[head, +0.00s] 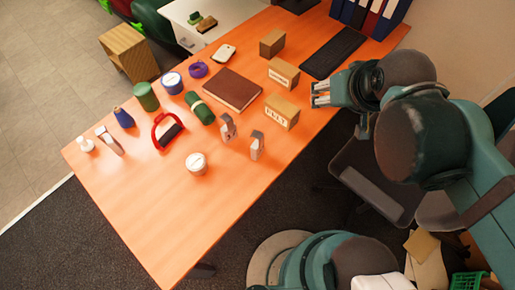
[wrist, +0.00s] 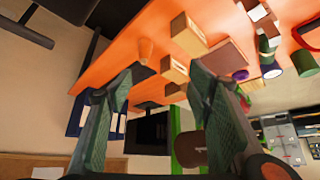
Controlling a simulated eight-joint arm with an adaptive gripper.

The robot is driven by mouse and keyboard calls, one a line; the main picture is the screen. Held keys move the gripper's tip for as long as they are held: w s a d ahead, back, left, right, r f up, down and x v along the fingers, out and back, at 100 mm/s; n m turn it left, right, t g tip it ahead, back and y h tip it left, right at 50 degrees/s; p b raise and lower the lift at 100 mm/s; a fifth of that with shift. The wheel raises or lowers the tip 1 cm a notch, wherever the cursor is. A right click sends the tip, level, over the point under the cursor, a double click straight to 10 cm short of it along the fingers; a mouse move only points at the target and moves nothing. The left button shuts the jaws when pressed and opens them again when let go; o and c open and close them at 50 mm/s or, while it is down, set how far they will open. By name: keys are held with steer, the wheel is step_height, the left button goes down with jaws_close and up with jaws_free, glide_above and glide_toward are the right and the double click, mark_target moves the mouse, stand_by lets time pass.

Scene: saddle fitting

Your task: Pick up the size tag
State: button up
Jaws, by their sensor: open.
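No piece can be surely read as the size tag. A small flat whitish piece (head: 224,53) with a darker patch lies near the table's far edge in the head view and may be it; I cannot tell. My gripper (head: 317,94) is open and empty at the right side of the table, beside the box lettered FELT (head: 281,113) and apart from it. In the wrist view my gripper's two fingers (wrist: 158,92) stand wide apart with nothing held between them. The whitish piece is well away, up and left of my gripper in the head view.
On the orange table (head: 150,210) are a second lettered box (head: 283,73), a plain box (head: 272,43), a brown book (head: 231,90), a green roll (head: 199,108), a white jar (head: 196,163) and a black keyboard (head: 333,52). The near left table is clear.

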step_height(320, 180, up, 4)
steer(key=n+g+p, duration=0.4)
steer(key=n+g, duration=0.3)
steer(key=n, duration=0.4)
glide_above(258, 134)
step_height(258, 134, down, 21)
steer(key=shift+w+f, duration=0.1)
steer(key=shift+w, duration=0.05)
steer(key=shift+f, duration=0.3)
steer(key=shift+f, duration=0.1)
steer(key=shift+f+b, duration=0.5)
steer(key=shift+f, duration=0.7)
steer(key=shift+s+a+f+b, duration=0.15)
steer(key=shift+f+b, duration=0.85)
steer(key=shift+f, duration=1.6)
